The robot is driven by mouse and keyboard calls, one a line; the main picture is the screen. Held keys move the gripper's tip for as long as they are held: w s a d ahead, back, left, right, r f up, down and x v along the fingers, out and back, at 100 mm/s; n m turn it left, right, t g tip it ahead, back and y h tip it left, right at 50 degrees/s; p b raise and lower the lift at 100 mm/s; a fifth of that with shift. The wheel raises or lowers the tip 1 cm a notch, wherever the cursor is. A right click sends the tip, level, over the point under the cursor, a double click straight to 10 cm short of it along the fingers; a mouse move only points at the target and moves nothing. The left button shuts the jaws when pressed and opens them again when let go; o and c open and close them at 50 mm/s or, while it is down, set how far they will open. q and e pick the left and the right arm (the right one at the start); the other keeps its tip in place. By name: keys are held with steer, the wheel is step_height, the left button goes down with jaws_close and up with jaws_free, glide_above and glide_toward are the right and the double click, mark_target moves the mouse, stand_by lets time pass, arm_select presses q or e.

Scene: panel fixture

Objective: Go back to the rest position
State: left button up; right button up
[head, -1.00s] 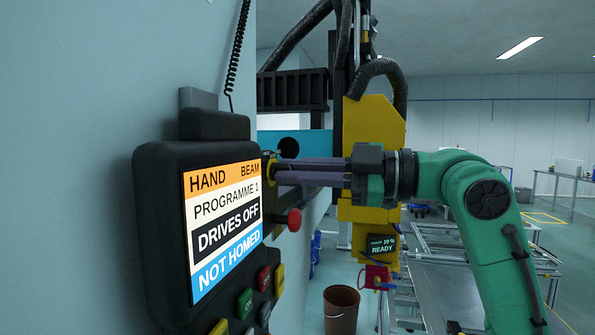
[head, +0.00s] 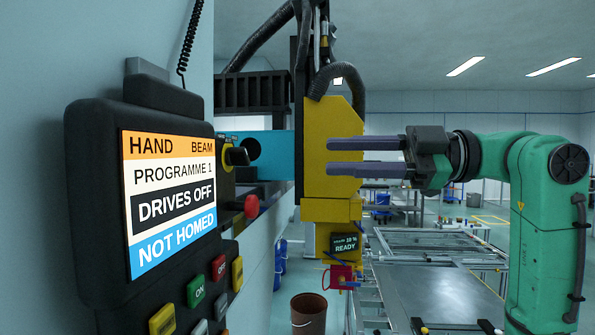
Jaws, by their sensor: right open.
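My right gripper (head: 330,157) comes in from the right on a green arm. Its two long grey-purple fingers point left and are apart, with nothing between them. They are in front of the yellow machine head, clear of the pendant. The black pendant (head: 88,190) hangs at the left; its screen (head: 170,200) reads HAND, BEAM, PROGRAMME 1, DRIVES OFF, NOT HOMED. A black rotary knob (head: 236,157) on a yellow plate sits at the pendant's right side, free of the fingers. My left gripper is out of view.
A red mushroom button (head: 251,206) and several coloured push buttons sit below the knob. The yellow machine head (head: 330,125) stands behind the fingers, with a small READY display (head: 346,242). A brown bucket (head: 309,314) stands on the floor. A metal table (head: 440,300) lies at lower right.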

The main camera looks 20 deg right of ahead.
steer(key=shift+s+d, duration=0.3)
steer(key=shift+d, duration=0.15)
